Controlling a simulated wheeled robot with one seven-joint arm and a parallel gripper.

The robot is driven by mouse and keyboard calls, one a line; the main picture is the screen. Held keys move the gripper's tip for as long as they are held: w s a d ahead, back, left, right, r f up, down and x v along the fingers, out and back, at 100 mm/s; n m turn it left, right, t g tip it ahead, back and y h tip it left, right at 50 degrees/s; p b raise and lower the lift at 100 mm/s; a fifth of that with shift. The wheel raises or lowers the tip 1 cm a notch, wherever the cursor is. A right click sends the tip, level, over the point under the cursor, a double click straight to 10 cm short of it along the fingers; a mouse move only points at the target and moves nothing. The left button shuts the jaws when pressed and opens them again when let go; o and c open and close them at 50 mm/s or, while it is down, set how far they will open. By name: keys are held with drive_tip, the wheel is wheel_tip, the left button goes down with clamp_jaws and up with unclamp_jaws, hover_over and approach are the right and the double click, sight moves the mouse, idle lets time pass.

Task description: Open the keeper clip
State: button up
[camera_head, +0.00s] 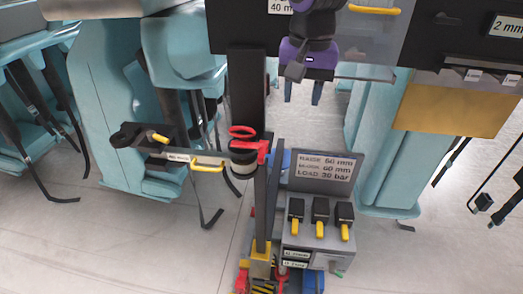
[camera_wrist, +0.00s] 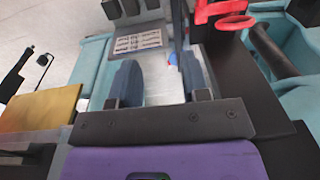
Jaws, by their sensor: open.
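My gripper (camera_head: 303,92) points down at the upper middle of the head view, its two fingers apart with nothing between them. In the wrist view the open fingers (camera_wrist: 158,84) frame bare floor. A red part with a ring (camera_head: 242,131) sits at the dark post, left of and below my gripper; it looks like the keeper clip, though no label confirms this. It also shows in the wrist view at the upper right, apart from my fingers. A grey bar (camera_head: 180,156) with a yellow handle (camera_head: 207,166) runs left from it. I cannot tell whether the clip is latched.
A grey stand with yellow-tipped switches (camera_head: 319,228) and a sign (camera_head: 324,171) stands at the lower right. A dark panel with a yellow handle (camera_head: 375,10) lies above. Teal seats (camera_head: 100,110) flank both sides. A tan plate (camera_head: 452,106) is at right.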

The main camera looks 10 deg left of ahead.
hover_over(262, 153)
wheel_tip(262, 153, down, 4)
drive_tip(key=shift+g, duration=0.3)
wheel_tip(262, 153, down, 11)
drive_tip(key=shift+s, duration=0.1)
clamp_jaws()
